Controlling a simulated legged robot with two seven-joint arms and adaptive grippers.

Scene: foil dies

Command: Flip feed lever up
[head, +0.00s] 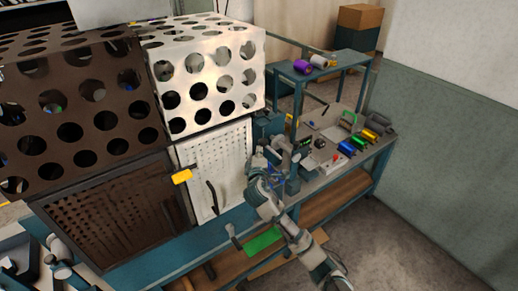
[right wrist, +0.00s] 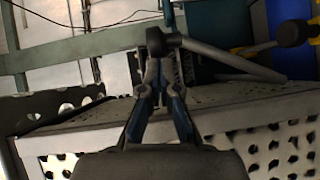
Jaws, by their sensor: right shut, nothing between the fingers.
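A grey lever rod (right wrist: 235,62) with a black knob (right wrist: 155,41) reaches in from the right in the right wrist view. I take it to be the feed lever, lying near level there. My right gripper (right wrist: 159,72) is shut and empty, its fingertips just below the knob. I cannot tell whether they touch it. In the head view my right gripper (head: 260,160) is beside the press machinery (head: 270,128), right of the white perforated guard. The lever is too small to make out there. My left gripper is not clearly in view.
A second black knob (right wrist: 293,33) with yellow parts sits at the upper right of the wrist view. The perforated white guard (head: 206,52) stands left of my right arm. Open floor lies in front.

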